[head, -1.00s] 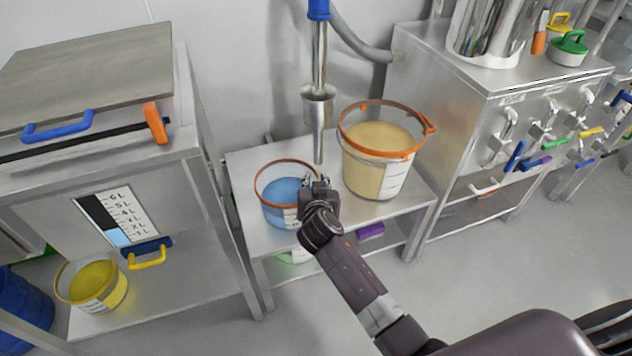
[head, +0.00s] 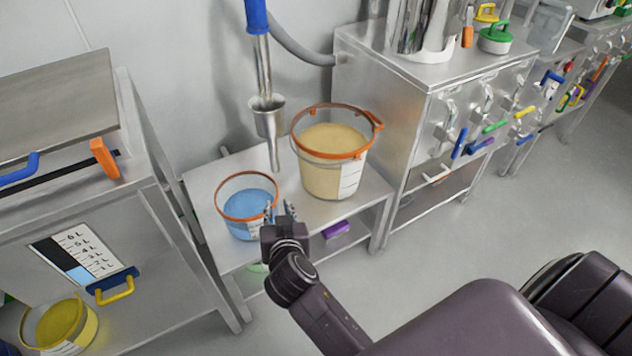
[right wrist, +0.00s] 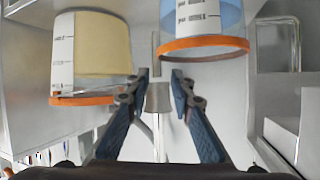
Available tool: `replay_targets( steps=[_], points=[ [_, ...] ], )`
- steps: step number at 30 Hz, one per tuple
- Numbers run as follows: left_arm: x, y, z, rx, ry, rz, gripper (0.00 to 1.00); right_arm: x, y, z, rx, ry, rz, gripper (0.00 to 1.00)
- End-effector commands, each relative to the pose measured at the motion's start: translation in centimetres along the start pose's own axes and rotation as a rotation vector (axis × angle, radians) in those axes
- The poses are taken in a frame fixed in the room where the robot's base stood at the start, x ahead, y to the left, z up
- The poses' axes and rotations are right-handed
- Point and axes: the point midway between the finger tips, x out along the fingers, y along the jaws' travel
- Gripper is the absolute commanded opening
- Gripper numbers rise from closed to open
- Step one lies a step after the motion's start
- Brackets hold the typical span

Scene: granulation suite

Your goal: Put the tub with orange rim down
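Two tubs have orange rims. The smaller one with blue contents (head: 247,206) stands upright on the low steel bench (head: 222,256); it also shows in the right wrist view (right wrist: 212,17), which looks upside down. The larger tub with cream contents (head: 331,160) stands behind it to the right, and also shows in the right wrist view (right wrist: 104,45). My right gripper (head: 279,208) is just in front and right of the blue tub. Its fingers (right wrist: 160,75) are apart with nothing between them. My left gripper is not in view.
A steel nozzle with a funnel (head: 268,117) hangs behind the tubs. A steel cabinet with coloured handles (head: 440,115) stands right. A purple item (head: 336,229) lies below the bench top.

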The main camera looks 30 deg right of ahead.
Motion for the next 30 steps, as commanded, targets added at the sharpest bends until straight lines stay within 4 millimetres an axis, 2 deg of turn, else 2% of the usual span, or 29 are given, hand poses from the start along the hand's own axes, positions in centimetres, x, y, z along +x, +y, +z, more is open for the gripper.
replay_targets(
  steps=[2,4,7,10,12,15,18,21,30],
  points=[
    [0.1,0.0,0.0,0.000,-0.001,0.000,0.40,-0.3,0.8,0.7,-0.008,-0.025,0.010,0.22],
    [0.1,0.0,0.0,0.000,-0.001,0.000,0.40,-1.1,2.6,2.4,-0.027,-0.087,0.031,0.22],
    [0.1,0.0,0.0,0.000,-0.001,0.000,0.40,-3.6,6.3,6.3,-0.087,-0.247,0.052,0.22],
    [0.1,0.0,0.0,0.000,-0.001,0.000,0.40,-7.8,9.5,10.6,-0.177,-0.443,0.023,0.22],
    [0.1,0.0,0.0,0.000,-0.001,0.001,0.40,-11.1,10.8,12.9,-0.248,-0.568,-0.028,0.22],
    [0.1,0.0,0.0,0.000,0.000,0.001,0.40,-15.5,11.8,15.3,-0.341,-0.708,-0.121,0.22],
    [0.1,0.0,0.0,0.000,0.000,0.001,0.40,-18.6,12.2,16.5,-0.410,-0.792,-0.200,0.22],
    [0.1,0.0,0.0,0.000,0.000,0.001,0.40,-20.1,12.3,16.9,-0.443,-0.830,-0.242,0.22],
    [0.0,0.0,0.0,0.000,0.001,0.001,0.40,-20.3,12.2,17.0,-0.448,-0.834,-0.249,0.22]
  ],
)
